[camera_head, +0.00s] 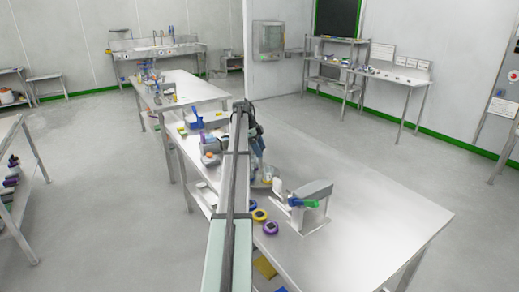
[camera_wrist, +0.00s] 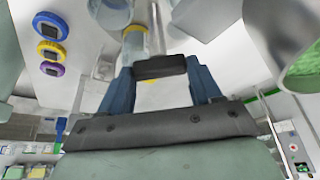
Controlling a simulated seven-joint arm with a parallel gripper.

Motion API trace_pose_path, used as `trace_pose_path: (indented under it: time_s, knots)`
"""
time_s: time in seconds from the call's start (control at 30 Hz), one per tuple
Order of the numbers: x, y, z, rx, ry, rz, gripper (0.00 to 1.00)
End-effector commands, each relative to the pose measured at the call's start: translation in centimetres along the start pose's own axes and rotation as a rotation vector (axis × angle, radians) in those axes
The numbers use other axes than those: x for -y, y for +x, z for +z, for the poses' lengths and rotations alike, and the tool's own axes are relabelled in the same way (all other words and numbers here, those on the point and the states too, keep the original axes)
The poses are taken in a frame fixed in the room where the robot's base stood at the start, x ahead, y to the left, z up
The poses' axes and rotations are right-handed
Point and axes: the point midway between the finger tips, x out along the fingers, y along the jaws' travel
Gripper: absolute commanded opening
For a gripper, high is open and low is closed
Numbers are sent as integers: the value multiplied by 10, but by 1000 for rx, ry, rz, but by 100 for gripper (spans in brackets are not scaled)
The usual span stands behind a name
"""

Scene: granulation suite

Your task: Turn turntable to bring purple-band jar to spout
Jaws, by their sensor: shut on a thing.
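My gripper (camera_wrist: 160,75) shows in the wrist view with its two blue fingers at either end of a dark bar (camera_wrist: 160,67). It is shut on this bar; whether the bar belongs to the turntable I cannot tell. A clear jar with a yellow band (camera_wrist: 135,32) is just beyond the fingers. In the head view a clear jar (camera_head: 267,173) stands near my arm's end, beside a grey stand (camera_head: 314,190) with a green part (camera_head: 303,202). A large grey tube with a green inside (camera_wrist: 300,55) is at the right of the wrist view. Turntable and purple-band jar cannot be made out.
The table's right part is clear. A cluttered bench (camera_head: 180,86) stands further back.

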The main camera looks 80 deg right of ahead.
Motion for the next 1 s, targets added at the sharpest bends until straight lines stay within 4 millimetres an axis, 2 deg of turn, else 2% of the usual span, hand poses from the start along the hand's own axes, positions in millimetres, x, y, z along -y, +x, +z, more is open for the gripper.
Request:
trace_pose_path:
  time_s: [0.17,0.2,0.3,0.67,0.77,1.0]
  knots:
    - [0,0,1,2,-1,-1,9]
    - [0,0,1,2,-1,-1,66]
    - [0,0,1,2,-1,-1,74]
    - [0,-6,0,1,-1,-1,74]
    - [1,-18,0,1,-1,-1,74]
    - [2,-64,0,1,-1,-3,74]
